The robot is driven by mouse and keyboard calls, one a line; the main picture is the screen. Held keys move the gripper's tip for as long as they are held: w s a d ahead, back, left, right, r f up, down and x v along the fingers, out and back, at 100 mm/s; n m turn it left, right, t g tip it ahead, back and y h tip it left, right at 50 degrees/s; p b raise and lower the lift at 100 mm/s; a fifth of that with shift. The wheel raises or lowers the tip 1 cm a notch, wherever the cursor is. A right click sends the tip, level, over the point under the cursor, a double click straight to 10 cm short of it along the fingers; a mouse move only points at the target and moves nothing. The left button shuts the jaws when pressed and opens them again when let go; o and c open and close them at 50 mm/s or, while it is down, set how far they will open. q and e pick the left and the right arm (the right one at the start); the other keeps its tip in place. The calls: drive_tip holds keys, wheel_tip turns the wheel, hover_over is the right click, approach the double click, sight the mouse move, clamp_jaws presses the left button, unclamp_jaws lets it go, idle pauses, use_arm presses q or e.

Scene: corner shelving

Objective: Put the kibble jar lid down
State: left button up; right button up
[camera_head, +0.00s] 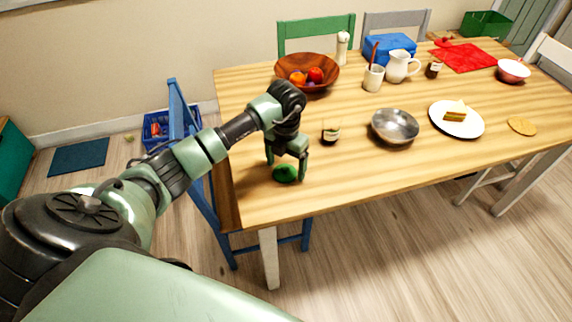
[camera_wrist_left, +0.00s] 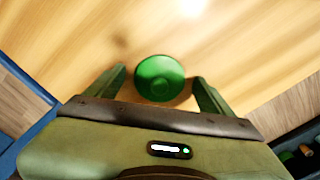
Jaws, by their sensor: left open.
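The kibble jar lid is a round green disc (camera_head: 286,173) near the left end of the wooden table (camera_head: 255,205), by its front edge. It also shows in the left wrist view (camera_wrist_left: 160,78), lying face up on the wood. My left gripper (camera_head: 287,165) is open and points down over the lid. In the left wrist view its two fingers (camera_wrist_left: 160,85) stand on either side of the lid, with gaps between them and its rim. The lid appears to rest on the table. My right gripper is not in view.
A blue chair (camera_head: 200,185) stands against the table's left end. The front table strip to the right is clear.

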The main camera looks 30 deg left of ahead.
sight(286, 166)
use_arm(q)
wheel_tip(286, 166, up, 12)
drive_tip(key=b, duration=0.1)
idle(0.7)
